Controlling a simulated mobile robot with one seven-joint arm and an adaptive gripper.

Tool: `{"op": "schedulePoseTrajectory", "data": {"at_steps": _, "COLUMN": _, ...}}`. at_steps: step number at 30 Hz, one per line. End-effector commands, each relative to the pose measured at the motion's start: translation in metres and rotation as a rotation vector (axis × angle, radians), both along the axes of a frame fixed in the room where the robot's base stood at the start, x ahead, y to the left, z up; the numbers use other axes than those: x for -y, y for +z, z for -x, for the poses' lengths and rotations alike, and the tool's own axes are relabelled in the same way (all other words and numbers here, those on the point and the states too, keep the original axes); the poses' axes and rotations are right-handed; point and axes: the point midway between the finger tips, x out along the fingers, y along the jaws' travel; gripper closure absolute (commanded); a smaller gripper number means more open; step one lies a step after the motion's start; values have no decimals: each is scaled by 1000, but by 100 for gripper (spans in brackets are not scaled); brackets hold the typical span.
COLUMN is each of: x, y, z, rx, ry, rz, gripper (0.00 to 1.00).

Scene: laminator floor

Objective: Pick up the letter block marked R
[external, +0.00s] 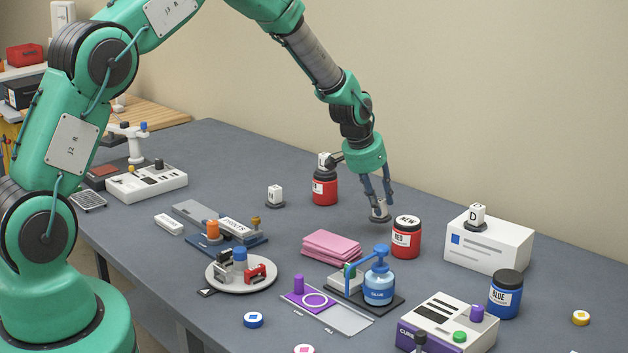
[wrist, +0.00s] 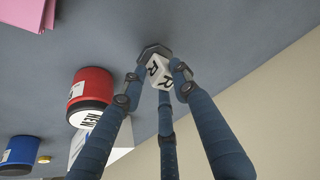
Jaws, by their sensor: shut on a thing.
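The white letter block marked R (wrist: 158,72) sits between the fingers of my gripper (wrist: 155,88) in the wrist view, with its dark base (wrist: 152,49) beyond it. The three blue jointed fingers are closed around the block. In the external view my gripper (external: 379,203) points down near the back of the grey table, left of the red jar marked NEW. There the fingers mostly hide the block, and its dark base (external: 380,218) shows at or just above the table; I cannot tell which.
The NEW red jar (external: 406,240) stands close by on the right. Another red jar (external: 324,190) with a letter block on top stands left. A D block (external: 477,215) stands on a white box (external: 488,247). Pink sheets (external: 331,247) and a blue pump bottle (external: 379,287) lie nearer the front.

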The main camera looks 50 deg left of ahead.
Motion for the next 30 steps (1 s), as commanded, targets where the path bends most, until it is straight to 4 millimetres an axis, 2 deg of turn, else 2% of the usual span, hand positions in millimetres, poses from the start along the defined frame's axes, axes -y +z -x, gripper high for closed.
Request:
{"op": "schedulePoseTrajectory", "data": {"at_steps": 18, "x": 3, "y": 13, "z": 103, "rx": 4, "ry": 1, "rz": 1, "gripper": 100}}
{"op": "schedulePoseTrajectory", "data": {"at_steps": 24, "x": 4, "y": 14, "z": 124, "rx": 4, "ry": 0, "rz": 0, "gripper": 100}}
{"op": "schedulePoseTrajectory", "data": {"at_steps": 30, "x": 4, "y": 15, "z": 134, "rx": 5, "ry": 0, "rz": -1, "gripper": 100}}
